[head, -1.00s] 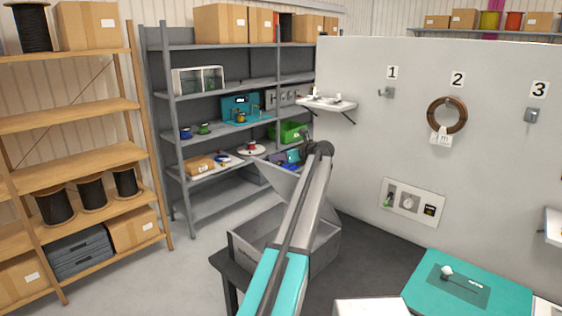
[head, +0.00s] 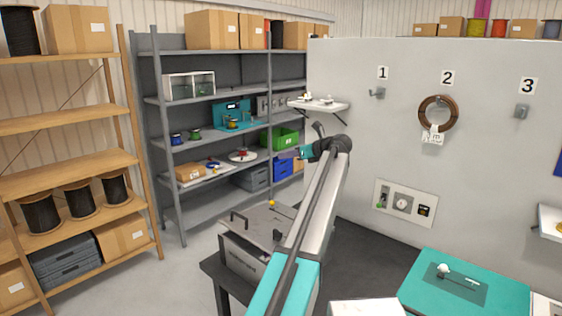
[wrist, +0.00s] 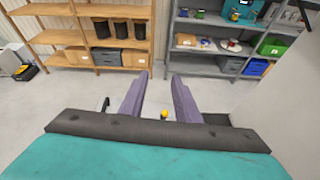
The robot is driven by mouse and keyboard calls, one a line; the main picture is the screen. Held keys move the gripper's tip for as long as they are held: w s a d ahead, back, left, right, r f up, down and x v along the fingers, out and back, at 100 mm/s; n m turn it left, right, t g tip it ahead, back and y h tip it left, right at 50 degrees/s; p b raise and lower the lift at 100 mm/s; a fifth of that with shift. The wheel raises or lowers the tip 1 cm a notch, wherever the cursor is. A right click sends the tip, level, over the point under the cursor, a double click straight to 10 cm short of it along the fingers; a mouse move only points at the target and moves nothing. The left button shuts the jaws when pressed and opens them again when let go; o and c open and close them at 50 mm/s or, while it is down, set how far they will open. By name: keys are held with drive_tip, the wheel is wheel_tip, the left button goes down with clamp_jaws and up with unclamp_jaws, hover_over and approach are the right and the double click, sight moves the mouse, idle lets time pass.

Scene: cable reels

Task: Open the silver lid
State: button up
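The silver lid (head: 258,226) lies flat, shut on the grey metal box (head: 241,259) on the dark table. It has a black bar handle (head: 238,218) near its left edge and a yellow knob (head: 271,203) at the back. My gripper (head: 287,154) is above and behind the box, pointing left and touching nothing that I can see. In the wrist view my gripper (wrist: 159,78) has its two fingers apart with nothing between the tips. The yellow knob (wrist: 164,114) shows below, between the fingers. My arm hides the right part of the lid and box.
A teal mat (head: 420,282) lies at the right of the table. A white wall (head: 350,190) with numbered hooks and a small shelf (head: 320,105) stands behind. Grey shelving (head: 205,142) and wooden shelving (head: 70,160) stand left. The floor between them and the table is clear.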

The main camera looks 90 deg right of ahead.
drive_tip(key=shift+b+v, duration=0.35)
drive_tip(key=shift+v, duration=1.25)
drive_tip(key=shift+w, duration=0.15)
